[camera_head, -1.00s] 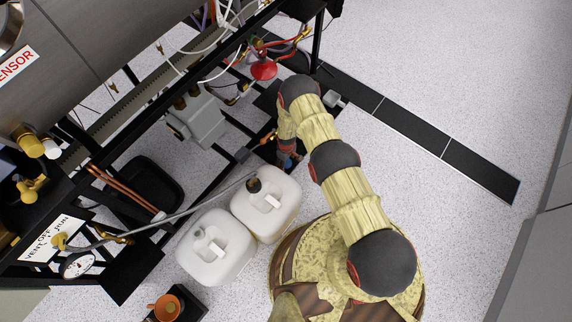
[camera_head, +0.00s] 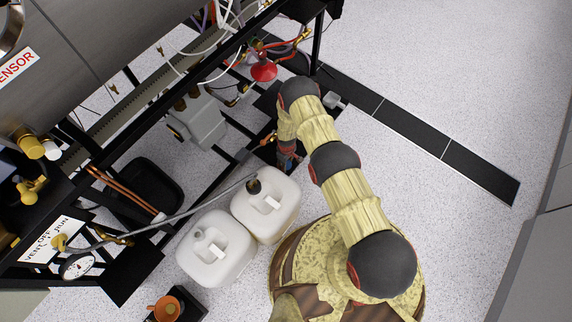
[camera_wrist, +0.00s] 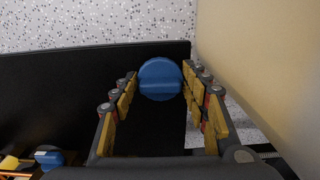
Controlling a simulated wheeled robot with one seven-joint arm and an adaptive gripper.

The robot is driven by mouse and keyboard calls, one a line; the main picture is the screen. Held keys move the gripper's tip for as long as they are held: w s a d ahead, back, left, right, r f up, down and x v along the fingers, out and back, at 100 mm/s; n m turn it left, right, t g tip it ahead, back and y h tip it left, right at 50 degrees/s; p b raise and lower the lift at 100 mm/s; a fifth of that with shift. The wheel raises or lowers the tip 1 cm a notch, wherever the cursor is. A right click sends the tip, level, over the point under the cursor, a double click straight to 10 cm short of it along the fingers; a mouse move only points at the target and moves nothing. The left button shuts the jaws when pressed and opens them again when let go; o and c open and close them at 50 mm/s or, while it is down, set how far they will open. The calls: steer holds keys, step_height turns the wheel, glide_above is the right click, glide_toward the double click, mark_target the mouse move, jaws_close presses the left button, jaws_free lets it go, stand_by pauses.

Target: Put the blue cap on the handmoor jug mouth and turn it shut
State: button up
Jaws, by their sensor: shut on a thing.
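The blue cap (camera_wrist: 160,79) is a round disc with a raised bar across its face. In the wrist view it sits between the two fingertips of my gripper (camera_wrist: 160,90), which is shut on it. In the head view my gripper (camera_head: 287,155) is low beside the rack, partly hidden by my arm. Two white jugs stand on the floor left of my base. The nearer jug (camera_head: 217,262) has a small pale top at its mouth. The other jug (camera_head: 281,213) has a dark fitting at its mouth. I cannot tell which jug is the handmoor one.
A black rack with pipes and hoses (camera_head: 263,70) stands close beyond my gripper. A large beige surface (camera_wrist: 265,60) fills the wrist view's right side. A second blue piece (camera_wrist: 48,155) shows lower left. Open floor (camera_head: 450,80) lies right.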

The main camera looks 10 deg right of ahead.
step_height(320, 180, up, 10)
steer(key=p, duration=0.4)
stand_by(0.3)
steer(key=o, duration=0.4)
steer(key=c, duration=1)
jaws_close()
